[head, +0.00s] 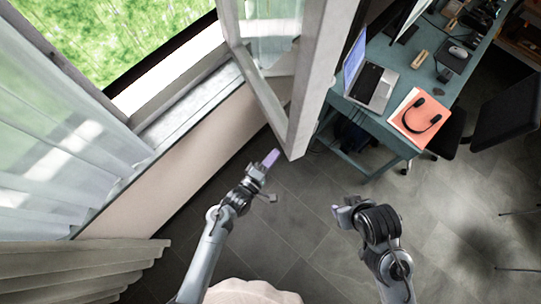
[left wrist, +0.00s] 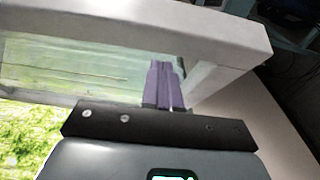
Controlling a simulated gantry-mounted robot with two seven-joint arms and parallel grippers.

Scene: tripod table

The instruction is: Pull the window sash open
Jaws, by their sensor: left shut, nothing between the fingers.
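The white window sash (head: 311,80) stands swung inward, away from the window opening, at a wide angle. Its glass pane (head: 270,40) shows between the frame bars. No handle can be made out. My left gripper (head: 271,158) is just left of the sash's lower corner, its purple fingers together with nothing between them. In the left wrist view the fingers (left wrist: 165,85) point towards the sash frame (left wrist: 140,28) and overlap its glass; I cannot tell whether they touch it. My right gripper (head: 342,208) is over the floor, apart from the sash; its finger gap is unclear.
The window sill (head: 190,105) and sheer curtain (head: 60,140) are on the left. Right of the sash is a teal desk (head: 375,125) with a laptop (head: 372,85), orange folder and headphones (head: 424,117). A black chair (head: 505,115) stands at right. The floor between is clear.

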